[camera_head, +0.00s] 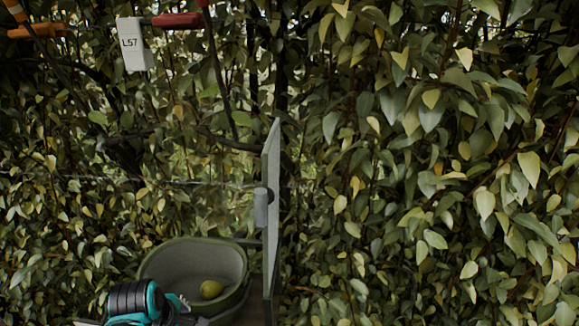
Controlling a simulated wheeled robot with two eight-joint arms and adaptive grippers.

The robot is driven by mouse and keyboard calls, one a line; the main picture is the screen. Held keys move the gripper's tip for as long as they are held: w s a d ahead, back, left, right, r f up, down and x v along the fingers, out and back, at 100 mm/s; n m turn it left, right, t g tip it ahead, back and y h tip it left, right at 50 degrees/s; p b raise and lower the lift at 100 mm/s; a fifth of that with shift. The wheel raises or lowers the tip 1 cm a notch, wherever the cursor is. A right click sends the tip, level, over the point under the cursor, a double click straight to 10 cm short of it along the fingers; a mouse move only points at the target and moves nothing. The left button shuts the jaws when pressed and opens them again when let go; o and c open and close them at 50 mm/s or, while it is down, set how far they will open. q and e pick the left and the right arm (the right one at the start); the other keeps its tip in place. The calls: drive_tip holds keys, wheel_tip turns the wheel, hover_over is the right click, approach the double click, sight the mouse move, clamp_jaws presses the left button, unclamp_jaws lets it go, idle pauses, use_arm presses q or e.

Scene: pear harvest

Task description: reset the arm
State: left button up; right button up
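Neither of my arms nor grippers can be made out in the head view. A green tub (151,256) with a pale inside stands at the lower left, in front of the foliage. One yellow-green pear (211,289) lies in it, toward the right side. A teal and black object (135,299) covers the tub's lower left part; its lower end is cut off by the picture edge, and I cannot tell what it is.
A grey upright panel (271,225) stands right of the tub. A white tag (134,45) marked L57 hangs at upper left, beside a red piece (178,20) and an orange piece (40,30). Dense leaves (430,160) fill the right side.

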use_arm(q)
drive_tip(key=s+d+f+m+t+b, duration=0.1)
drive_tip(key=s+d+f+m+b, duration=0.1)
drive_tip(key=f+m+b, duration=0.6)
drive_tip(key=s+d+f+m+t+b, duration=0.2)
drive_tip(key=s+d+f+m+b, duration=0.1)
drive_tip(key=f+m+b, duration=0.5)
wheel_tip(320, 180, down, 3)
drive_tip(key=d+m, duration=0.1)
drive_tip(key=m, duration=0.2)
drive_tip(key=shift+d+r, duration=0.2)
drive_tip(key=shift+d, duration=0.15)
drive_tip(key=shift+s, duration=0.15)
